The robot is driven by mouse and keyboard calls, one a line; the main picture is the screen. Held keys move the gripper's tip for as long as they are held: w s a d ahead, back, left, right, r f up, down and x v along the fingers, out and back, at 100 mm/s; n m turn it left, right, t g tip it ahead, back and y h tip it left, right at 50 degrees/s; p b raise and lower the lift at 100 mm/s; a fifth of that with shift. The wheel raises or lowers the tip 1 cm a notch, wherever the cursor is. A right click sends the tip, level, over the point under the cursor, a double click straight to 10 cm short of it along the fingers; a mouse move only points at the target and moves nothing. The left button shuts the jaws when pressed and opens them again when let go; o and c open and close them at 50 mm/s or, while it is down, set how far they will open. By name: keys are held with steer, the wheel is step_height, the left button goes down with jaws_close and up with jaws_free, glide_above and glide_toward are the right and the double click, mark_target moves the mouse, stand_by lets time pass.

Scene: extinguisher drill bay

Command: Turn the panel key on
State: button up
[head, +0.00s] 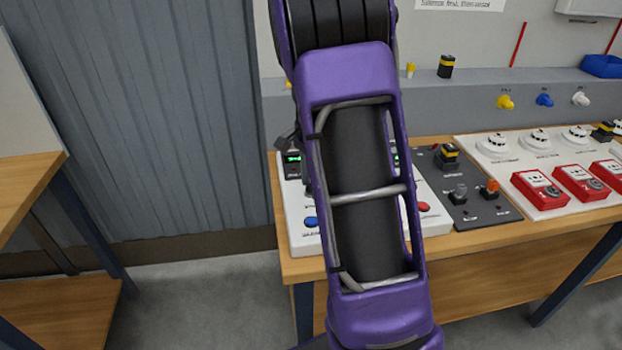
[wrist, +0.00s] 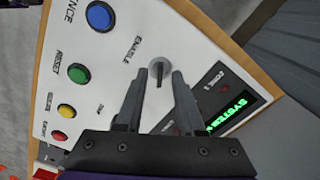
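The panel key switch (wrist: 160,68) is a round grey knob with a narrow dark key bar, beside the word "ENABLE" on the white control panel (wrist: 112,68). The bar lies nearly upright in the wrist view. My gripper (wrist: 159,78) has its two dark fingers apart, one on each side of the key bar. A gap shows on both sides, and I cannot tell how high the tips are above the panel. In the head view the white panel (head: 299,205) sits on the wooden bench, and my purple arm hides its middle, the key and my gripper.
Blue (wrist: 99,16), green (wrist: 78,73), yellow (wrist: 66,111) and red (wrist: 58,135) buttons line the panel, opposite a green-lit display (wrist: 222,118). A dark switch board (head: 467,208) and red call points (head: 540,190) stand right of the panel. Another table (head: 25,190) stands left, with clear floor between.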

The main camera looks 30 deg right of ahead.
step_height(320, 180, up, 18)
steer(key=p, duration=0.1)
steer(key=shift+f+p, duration=0.25)
steer(key=shift+p, duration=0.15)
steer(key=shift+s+f, duration=0.1)
steer(key=shift+s, duration=0.05)
stand_by(0.3)
